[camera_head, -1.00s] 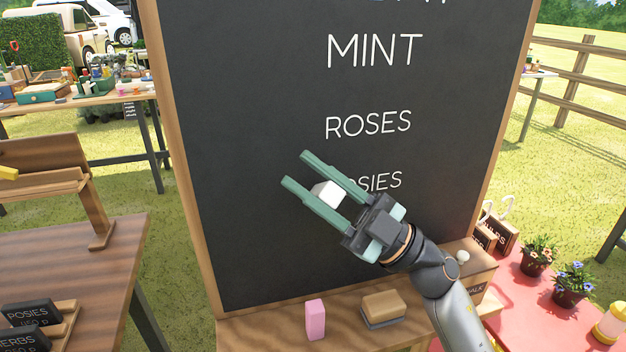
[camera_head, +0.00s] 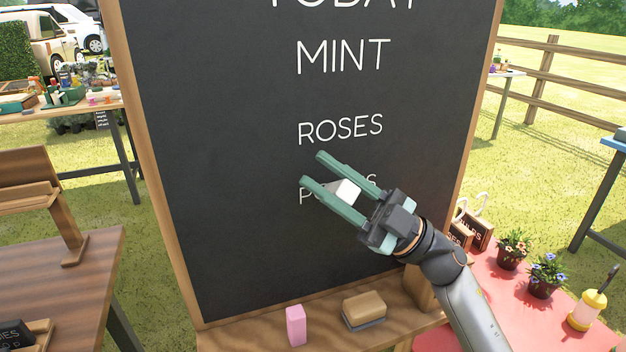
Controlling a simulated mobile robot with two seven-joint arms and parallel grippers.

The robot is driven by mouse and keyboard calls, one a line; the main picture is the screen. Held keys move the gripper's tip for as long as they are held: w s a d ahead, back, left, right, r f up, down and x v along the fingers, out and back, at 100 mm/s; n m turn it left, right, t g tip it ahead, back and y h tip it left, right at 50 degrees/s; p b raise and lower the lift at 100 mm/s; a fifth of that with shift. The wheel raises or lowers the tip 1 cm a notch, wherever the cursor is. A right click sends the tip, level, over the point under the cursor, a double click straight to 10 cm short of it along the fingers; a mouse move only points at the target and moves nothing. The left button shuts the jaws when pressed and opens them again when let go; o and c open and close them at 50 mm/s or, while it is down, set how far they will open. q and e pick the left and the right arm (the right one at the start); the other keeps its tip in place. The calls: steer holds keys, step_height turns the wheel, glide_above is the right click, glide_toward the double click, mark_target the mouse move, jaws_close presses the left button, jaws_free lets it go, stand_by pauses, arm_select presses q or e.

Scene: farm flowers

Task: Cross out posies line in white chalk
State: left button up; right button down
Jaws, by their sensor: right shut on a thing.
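The blackboard (camera_head: 240,220) stands upright in front of me with white lettering. The posies line (camera_head: 307,194) is the lowest visible line, and my right gripper covers most of its letters. My right gripper (camera_head: 312,170) is shut on a piece of white chalk (camera_head: 347,190), held between its green fingers in front of the posies line. I cannot tell whether the chalk touches the board. No chalk stroke shows on the visible letters. My left gripper is not in view.
The ledge below the board holds a pink block (camera_head: 296,325) and a tan eraser (camera_head: 364,309). The roses line (camera_head: 340,129) and mint line (camera_head: 343,57) are above. A red table (camera_head: 500,300) with flower pots (camera_head: 545,276) is at right, a brown table (camera_head: 60,280) at left.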

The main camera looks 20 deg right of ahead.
steer(key=shift+d, duration=5.15)
steer(key=shift+a+p, duration=1.5)
steer(key=shift+a, duration=1.75)
steer(key=shift+a+r+p, duration=0.15)
steer(key=shift+a+p, duration=0.3)
steer(key=shift+a, duration=1.1)
steer(key=a+p, duration=0.3)
steer(key=a, duration=0.3)
steer(key=shift+a, duration=0.15)
steer(key=shift+s, duration=0.15)
